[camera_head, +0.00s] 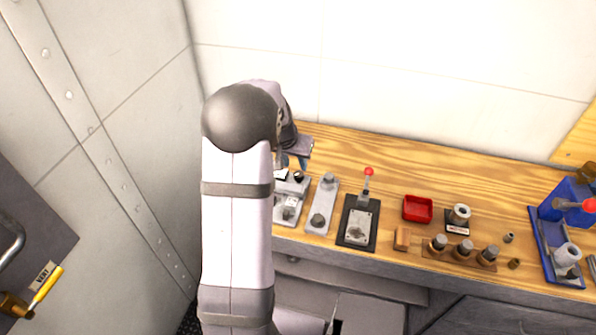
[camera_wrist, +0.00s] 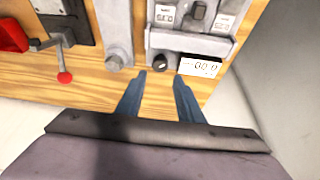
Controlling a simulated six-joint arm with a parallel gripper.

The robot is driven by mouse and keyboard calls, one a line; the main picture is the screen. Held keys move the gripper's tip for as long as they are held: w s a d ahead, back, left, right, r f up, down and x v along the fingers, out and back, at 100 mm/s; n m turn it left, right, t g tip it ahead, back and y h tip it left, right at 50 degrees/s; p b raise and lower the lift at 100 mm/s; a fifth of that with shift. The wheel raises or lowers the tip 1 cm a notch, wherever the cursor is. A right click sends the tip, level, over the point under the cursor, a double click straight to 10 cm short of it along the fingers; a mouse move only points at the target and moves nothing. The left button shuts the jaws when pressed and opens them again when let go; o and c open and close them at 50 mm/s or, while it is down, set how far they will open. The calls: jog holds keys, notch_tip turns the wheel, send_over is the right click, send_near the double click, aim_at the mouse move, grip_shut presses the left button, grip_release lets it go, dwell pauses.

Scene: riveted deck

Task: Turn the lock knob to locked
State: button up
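A grey metal panel stands at the left end of the wooden bench, partly hidden by my arm in the head view (camera_head: 288,208). In the wrist view, the panel (camera_wrist: 190,43) carries a dark knob (camera_wrist: 198,10) between two white label plates, cut by the top edge. A small black round dial with a pale mark (camera_wrist: 161,66) sits on its near edge, beside a white display plate (camera_wrist: 200,65). I cannot tell which is the lock knob, nor its setting. My gripper (camera_wrist: 160,77) is open and empty, its blue fingertips apart just short of the dial.
Next to the panel are a grey plate with two round posts (camera_head: 322,204) and a red-tipped lever on a dark base (camera_head: 358,222). Farther right are a red tray (camera_head: 417,208), a wooden block with several pegs (camera_head: 459,251) and a blue device (camera_head: 562,205). A wall rises behind.

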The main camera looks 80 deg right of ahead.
aim_at(299, 174)
jog(key=shift+m, duration=0.5)
jog(key=shift+p+x, duration=1.2)
jog(key=shift+x, duration=2.5)
jog(key=shift+c, duration=0.4)
jog(key=c, duration=0.7)
